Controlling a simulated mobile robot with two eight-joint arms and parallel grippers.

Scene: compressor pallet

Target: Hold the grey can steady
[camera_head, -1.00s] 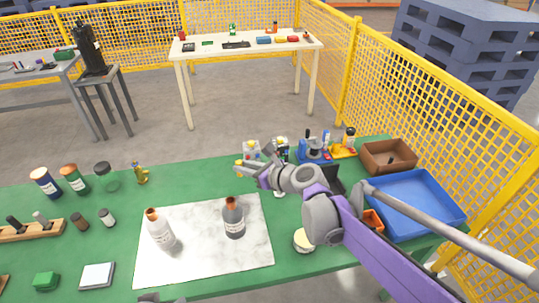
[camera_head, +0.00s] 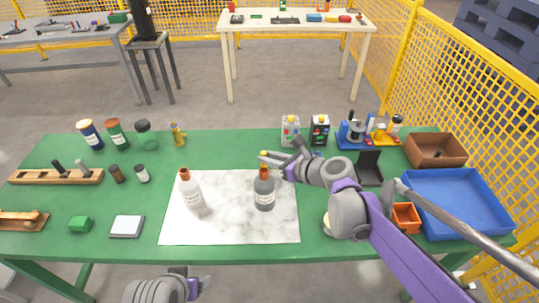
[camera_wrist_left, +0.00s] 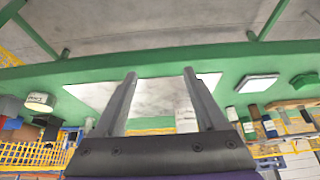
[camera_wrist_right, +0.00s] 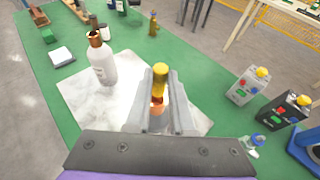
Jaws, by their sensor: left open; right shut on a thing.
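The grey can (camera_head: 291,131), with a yellow cap, stands upright near the back edge of the green table; it also shows in the right wrist view (camera_wrist_right: 245,88). My right gripper (camera_head: 265,158) is shut on a small yellow cylinder (camera_wrist_right: 159,82), above a dark grey bottle (camera_head: 264,192) with an orange cap. The right gripper is left of the grey can and apart from it. My left gripper (camera_head: 198,286) is at the front, before the table edge, far from the can. Its fingers (camera_wrist_left: 160,74) are open and empty.
A black can (camera_head: 320,130) stands just right of the grey one. A white bottle (camera_head: 191,195) stands on the marble sheet (camera_head: 230,225). A blue tray (camera_head: 455,203) and a brown box (camera_head: 436,150) are at right. Jars line the back left.

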